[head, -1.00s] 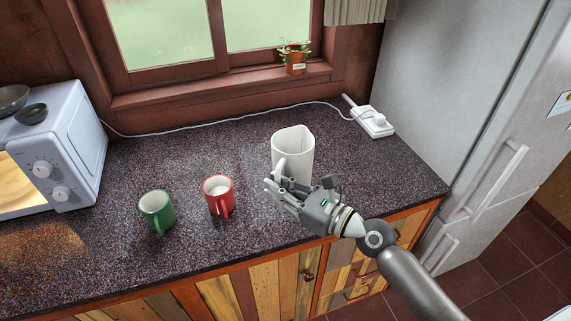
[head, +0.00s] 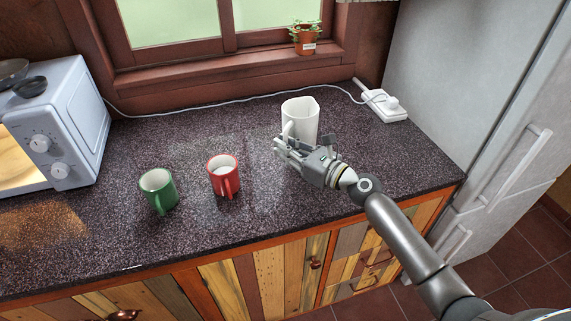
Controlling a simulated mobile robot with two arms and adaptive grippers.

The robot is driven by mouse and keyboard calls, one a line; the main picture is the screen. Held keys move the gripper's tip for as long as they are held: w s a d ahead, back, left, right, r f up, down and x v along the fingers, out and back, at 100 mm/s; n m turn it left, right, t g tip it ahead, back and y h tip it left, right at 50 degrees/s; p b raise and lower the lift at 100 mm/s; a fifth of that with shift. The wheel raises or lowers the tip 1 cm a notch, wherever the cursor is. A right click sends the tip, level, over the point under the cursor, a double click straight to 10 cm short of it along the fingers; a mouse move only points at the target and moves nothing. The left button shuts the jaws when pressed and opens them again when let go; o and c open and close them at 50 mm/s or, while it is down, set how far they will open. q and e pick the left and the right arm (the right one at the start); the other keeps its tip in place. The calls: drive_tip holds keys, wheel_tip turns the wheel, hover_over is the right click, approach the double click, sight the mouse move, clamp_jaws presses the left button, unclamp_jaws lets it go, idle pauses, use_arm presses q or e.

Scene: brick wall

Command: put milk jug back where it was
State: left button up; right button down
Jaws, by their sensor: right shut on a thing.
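The white milk jug (head: 303,118) is upright at the back right of the dark speckled counter (head: 260,235), in front of the window wall. My right gripper (head: 285,145) is in front of it, shut on its handle (head: 288,130). The gripper hides the lower part of the jug, so I cannot tell whether its base touches the counter. A red mug (head: 223,176) with pale contents stands to the left of the gripper. A green mug (head: 158,190) stands farther left. My left gripper is not in view.
A power strip (head: 384,106) with a white cable lies behind and right of the jug, near the fridge (head: 450,100). A microwave (head: 55,125) stands at the left. A potted plant (head: 305,38) sits on the windowsill. The counter between mugs and jug is clear.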

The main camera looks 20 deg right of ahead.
drive_tip(key=shift+w+d+f, duration=0.1)
drive_tip(key=shift+w+f, duration=0.35)
drive_tip(key=shift+f+b, duration=0.55)
drive_tip(key=shift+f, duration=1)
drive_tip(key=shift+f, duration=0.2)
drive_tip(key=c, duration=1.5)
unclamp_jaws()
drive_tip(key=shift+r, duration=0.1)
